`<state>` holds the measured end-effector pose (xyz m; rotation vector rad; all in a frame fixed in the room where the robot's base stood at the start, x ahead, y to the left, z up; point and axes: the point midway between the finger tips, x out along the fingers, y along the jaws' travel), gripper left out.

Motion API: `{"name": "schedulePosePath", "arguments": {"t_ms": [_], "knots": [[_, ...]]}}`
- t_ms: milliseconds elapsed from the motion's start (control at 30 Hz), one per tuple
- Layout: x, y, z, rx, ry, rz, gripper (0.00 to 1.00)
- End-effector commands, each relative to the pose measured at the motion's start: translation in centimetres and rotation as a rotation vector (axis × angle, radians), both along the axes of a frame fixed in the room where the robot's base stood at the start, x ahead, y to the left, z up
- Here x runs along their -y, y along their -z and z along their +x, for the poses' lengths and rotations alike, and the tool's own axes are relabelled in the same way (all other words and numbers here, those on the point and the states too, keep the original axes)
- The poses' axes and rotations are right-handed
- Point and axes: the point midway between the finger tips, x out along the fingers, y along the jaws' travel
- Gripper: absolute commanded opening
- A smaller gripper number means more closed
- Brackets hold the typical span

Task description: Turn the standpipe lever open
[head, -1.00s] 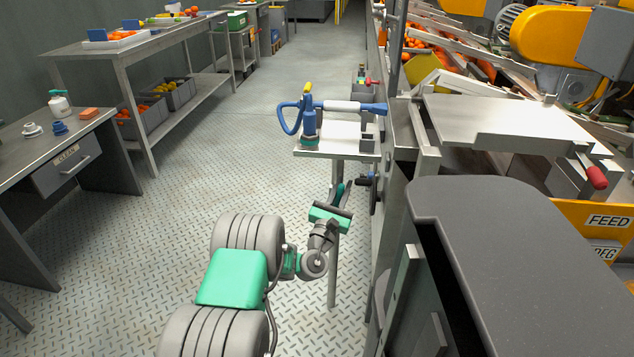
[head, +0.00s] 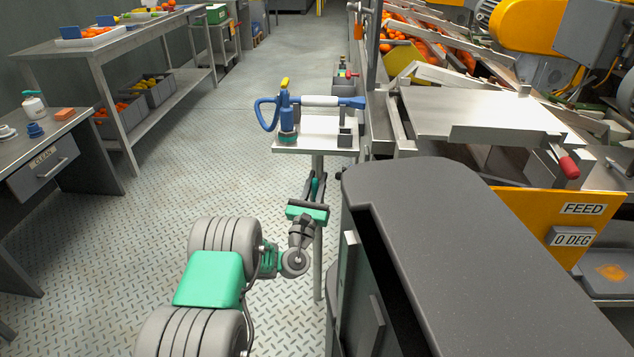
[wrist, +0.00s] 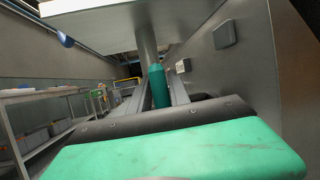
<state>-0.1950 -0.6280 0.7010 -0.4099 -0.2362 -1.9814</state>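The blue standpipe (head: 286,115) stands on a small pale stand table (head: 300,148) in the head view. A short yellow lever (head: 285,83) sits on top, with a blue loop at its left. My gripper (head: 315,182) is below the tabletop, in front of the stand's post, clear of the lever. Its dark fingers point up and away. In the wrist view the fingers (wrist: 160,92) are apart, with a teal piece (wrist: 159,86) between them; whether it is gripped is unclear. The lever is not visible there; the tabletop underside (wrist: 110,15) fills the top.
A large grey housing (head: 450,230) and the machine with its FEED panel (head: 584,208) stand close on the right. The stand's post (head: 318,240) is beside my gripper. Workbenches (head: 100,50) line the left. The patterned floor between is clear.

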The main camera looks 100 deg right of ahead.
Motion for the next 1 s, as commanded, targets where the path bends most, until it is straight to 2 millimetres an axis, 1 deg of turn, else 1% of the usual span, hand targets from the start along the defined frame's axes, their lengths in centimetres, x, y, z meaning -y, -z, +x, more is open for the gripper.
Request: {"name": "schedulePosePath", "arguments": {"t_ms": [33,167,500,567,667,900,1000], "knots": [[0.0,0.0,0.0,0.000,0.000,0.001,0.27],[0.0,0.1,-0.1,0.001,0.001,0.002,0.38],[-0.4,0.4,0.1,0.002,0.002,0.002,0.39],[-0.8,0.7,0.3,0.003,0.002,0.002,0.39],[-2.1,1.6,1.0,0.000,0.001,0.003,0.39],[-5.0,2.6,2.3,0.002,0.000,-0.001,0.39],[-5.8,2.9,2.7,0.002,0.000,0.000,0.39]]}}
